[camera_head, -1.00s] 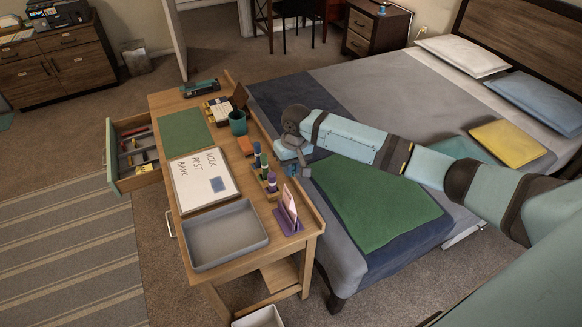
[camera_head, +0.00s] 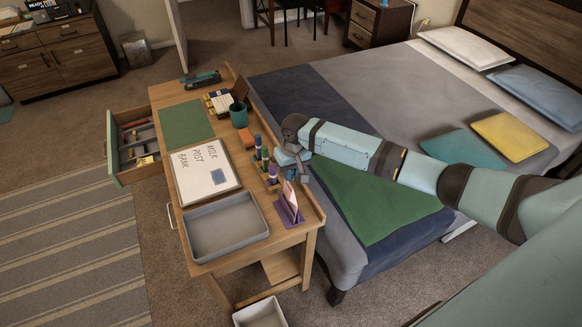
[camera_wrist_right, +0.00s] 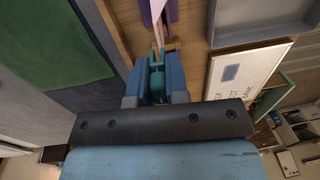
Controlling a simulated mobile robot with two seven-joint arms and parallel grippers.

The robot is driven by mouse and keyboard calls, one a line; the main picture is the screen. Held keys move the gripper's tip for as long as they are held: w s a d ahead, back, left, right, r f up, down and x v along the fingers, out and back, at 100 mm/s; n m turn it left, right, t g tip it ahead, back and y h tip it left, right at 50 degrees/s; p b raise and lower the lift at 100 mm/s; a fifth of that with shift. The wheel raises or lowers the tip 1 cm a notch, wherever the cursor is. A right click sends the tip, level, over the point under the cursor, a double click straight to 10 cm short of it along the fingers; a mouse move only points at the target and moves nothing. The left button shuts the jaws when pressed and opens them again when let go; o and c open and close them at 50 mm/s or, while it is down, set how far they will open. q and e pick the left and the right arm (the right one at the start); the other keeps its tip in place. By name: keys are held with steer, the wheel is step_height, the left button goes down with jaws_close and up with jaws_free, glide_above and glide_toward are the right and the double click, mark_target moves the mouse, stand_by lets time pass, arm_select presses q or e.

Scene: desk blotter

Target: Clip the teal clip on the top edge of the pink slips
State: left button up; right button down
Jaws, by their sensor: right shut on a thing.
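The pink slips (camera_head: 289,195) stand upright in a purple holder (camera_head: 287,213) near the front right of the desk. In the right wrist view the slips (camera_wrist_right: 157,22) show almost edge-on, just beyond my fingertips. My right gripper (camera_head: 303,172) is beside the top of the slips, slightly to their right in the head view. In the right wrist view my right gripper (camera_wrist_right: 156,72) is shut on the teal clip (camera_wrist_right: 157,82), which sits between its blue fingers. The clip looks close to the slips; whether they touch I cannot tell. My left gripper is out of view.
A row of stamps or bottles (camera_head: 265,160) stands just behind the holder. A grey tray (camera_head: 226,226) and a white sorting board (camera_head: 205,170) lie to the left. A teal cup (camera_head: 239,116) is further back. The bed (camera_head: 395,212) stands along the desk's right side.

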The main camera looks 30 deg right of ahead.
steer(key=shift+f, duration=0.3)
stand_by(0.4)
steer(key=shift+p, duration=0.7)
stand_by(0.5)
steer(key=shift+p, duration=0.35)
stand_by(0.7)
steer(key=shift+p, duration=0.45)
steer(key=shift+a+f+b, duration=0.2)
steer(key=shift+f+b, duration=0.1)
steer(key=shift+f, duration=1.25)
